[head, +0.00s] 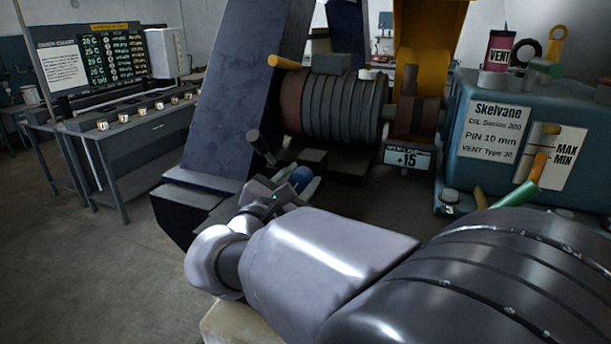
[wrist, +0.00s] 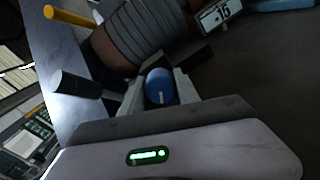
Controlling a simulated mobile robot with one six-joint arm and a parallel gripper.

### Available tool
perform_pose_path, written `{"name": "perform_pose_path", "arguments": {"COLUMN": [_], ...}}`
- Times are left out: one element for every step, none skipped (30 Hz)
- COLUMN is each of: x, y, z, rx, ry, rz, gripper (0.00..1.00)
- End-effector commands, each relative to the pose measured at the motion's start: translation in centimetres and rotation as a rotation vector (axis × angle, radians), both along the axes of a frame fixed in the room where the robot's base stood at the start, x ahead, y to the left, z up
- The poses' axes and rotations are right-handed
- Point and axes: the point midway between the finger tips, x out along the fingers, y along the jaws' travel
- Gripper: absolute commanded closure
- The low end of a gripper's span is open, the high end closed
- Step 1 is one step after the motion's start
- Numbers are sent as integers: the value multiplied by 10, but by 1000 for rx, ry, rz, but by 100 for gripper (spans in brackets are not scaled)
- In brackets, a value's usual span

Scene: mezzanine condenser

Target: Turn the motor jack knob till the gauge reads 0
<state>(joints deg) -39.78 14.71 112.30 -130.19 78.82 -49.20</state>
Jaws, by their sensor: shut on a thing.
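The blue motor jack knob (head: 301,178) sits low in front of the ribbed grey motor (head: 345,105). In the wrist view the knob (wrist: 160,86) lies between the two fingers of my gripper (wrist: 158,94), with a pale line on its face. My gripper (head: 290,188) is shut on it; in the head view the wrist and gripper partly cover the knob. The small gauge (head: 407,158) under the coupling appears to read +15. It also shows, tilted, in the wrist view (wrist: 220,13), where its digits are hard to read.
A dark cylindrical handle (head: 261,146) stands just left of the knob. A blue-grey slanted beam (head: 245,85) rises behind it. The teal pump tank (head: 480,180) stands at right with a pink VENT can (head: 498,50) on top. A control desk (head: 130,125) is at left; floor between is clear.

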Motion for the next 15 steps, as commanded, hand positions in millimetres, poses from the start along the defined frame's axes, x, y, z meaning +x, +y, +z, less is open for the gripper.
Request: {"name": "perform_pose_path", "arguments": {"x": [0, 0, 0, 0, 0, 0, 0, 0, 0, 0, 0, 0, 0, 0, 0], "y": [0, 0, 0, 0, 0, 0, 0, 0, 0, 0, 0, 0, 0, 0, 0], "z": [-1, -1, -1, -1, 0, 0, 0, 0, 0, 0, 0, 0, 0, 0, 0], "rx": [4, 5, 7, 7, 7, 7, 7, 7, 7, 7, 7, 7, 7, 6, 6], "ry": [0, -1, -1, -1, -1, -1, -1, -1, -1, -1, -1, -1, -1, -1, -1], "rz": [-1, -1, -1, -1, -1, -1, -1, -1, -1, -1, -1, -1, -1, -1, -1], "gripper": [100, 100, 100, 100, 100, 100, 100, 100, 100, 100, 100, 100, 56, 51, 43]}}
